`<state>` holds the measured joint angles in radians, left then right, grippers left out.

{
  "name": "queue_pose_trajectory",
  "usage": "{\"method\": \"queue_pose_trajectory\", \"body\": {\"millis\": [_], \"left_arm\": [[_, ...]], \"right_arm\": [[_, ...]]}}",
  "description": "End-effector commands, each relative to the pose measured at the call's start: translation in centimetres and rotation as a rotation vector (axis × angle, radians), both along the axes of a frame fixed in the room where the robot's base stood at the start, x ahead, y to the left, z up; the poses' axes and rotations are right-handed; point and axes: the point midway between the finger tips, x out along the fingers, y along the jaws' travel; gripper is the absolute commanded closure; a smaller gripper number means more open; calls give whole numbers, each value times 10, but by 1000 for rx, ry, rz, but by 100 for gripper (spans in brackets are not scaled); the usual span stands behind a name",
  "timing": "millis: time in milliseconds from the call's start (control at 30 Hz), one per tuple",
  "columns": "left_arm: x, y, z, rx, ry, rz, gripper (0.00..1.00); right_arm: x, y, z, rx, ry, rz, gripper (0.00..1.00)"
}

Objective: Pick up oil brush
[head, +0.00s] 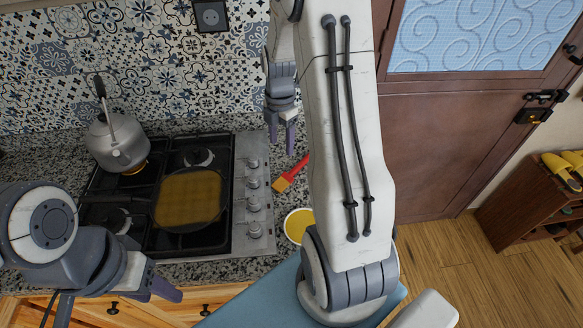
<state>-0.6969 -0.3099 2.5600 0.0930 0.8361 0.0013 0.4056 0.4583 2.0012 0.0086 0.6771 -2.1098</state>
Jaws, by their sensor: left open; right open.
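The oil brush (290,174), with a red handle and a yellowish head, lies on the speckled counter just right of the stove knobs. The far end of its handle passes behind my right arm. My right gripper (281,136) hangs with its fingers pointing down, above and a little beyond the brush in the picture. It is open and empty, apart from the brush. My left gripper (164,290) is at the lower left, in front of the stove near the counter's front edge. It is open and holds nothing visible.
A white bowl of yellow liquid (297,226) stands near the brush, partly hidden by my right arm. The stove (240,205) bears a pan with yellow contents (188,198) and a grey kettle (117,143). A tiled wall (170,60) rises behind. Wooden drawers (190,305) are below.

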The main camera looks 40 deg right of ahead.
Motion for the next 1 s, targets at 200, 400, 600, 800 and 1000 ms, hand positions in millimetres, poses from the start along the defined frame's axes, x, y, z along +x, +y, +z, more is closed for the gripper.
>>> {"method": "queue_pose_trajectory", "body": {"millis": [200,400,600,800,1000], "left_arm": [[0,0,2,0,0,0,50],[0,0,8,0,0,0,50],[0,0,12,0,0,1,50],[0,0,25,0,0,1,50],[0,0,34,0,0,2,50]], "right_arm": [[-6,-48,-20,-3,8,110,36],[-7,-49,-49,0,12,122,36],[-7,-49,-69,-3,7,119,36],[-11,-43,-87,0,12,119,36],[-11,-40,-115,-2,10,118,36]]}}
